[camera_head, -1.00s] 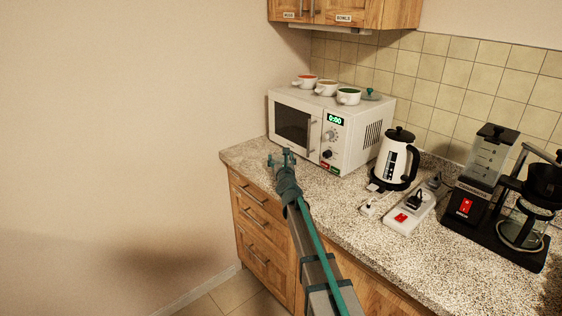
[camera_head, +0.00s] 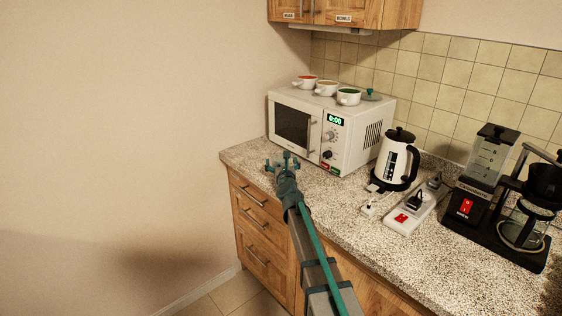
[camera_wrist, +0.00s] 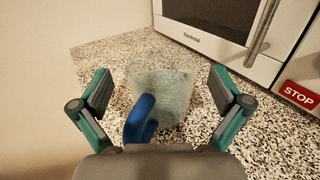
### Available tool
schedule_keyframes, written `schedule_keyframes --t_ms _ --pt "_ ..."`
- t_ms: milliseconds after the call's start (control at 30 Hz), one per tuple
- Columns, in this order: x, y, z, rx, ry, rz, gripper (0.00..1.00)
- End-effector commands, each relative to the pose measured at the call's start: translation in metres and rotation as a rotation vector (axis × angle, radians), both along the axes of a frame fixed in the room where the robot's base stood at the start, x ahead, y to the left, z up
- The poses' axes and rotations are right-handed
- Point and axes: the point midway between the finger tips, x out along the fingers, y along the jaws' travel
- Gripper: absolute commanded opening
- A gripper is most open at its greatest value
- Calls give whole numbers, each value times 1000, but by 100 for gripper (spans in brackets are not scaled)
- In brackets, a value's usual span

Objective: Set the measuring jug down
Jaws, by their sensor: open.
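The measuring jug is clear, with a blue handle (camera_wrist: 140,118), and stands upright on the speckled counter in the wrist view. Its see-through body (camera_wrist: 172,88) is between the spread fingers of my gripper (camera_wrist: 160,86), with a gap on both sides. The handle faces my palm, and its lower end is hidden behind the palm. In the head view my gripper (camera_head: 281,162) is over the counter's left end, in front of the microwave. I cannot make out the jug there.
The white microwave (camera_head: 345,140) stands close behind, with several small dishes (camera_head: 326,89) on top. To the right are a kettle (camera_head: 396,160), a power strip (camera_head: 411,212) and a coffee maker (camera_head: 490,212). A bare wall (camera_head: 120,130) is on the left, near the counter edge (camera_head: 227,157).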

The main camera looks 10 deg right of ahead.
Motion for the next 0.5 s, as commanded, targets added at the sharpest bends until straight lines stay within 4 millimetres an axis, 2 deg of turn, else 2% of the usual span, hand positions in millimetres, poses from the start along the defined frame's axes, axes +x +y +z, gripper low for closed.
schedule_keyframes --t_ms 33,200,400,500 --pt "-15 0 -1 0 0 0 100" --pt "-49 0 1 0 0 0 100" --pt "-79 1 1 0 0 0 100" --pt "-88 1 1 0 0 0 98"
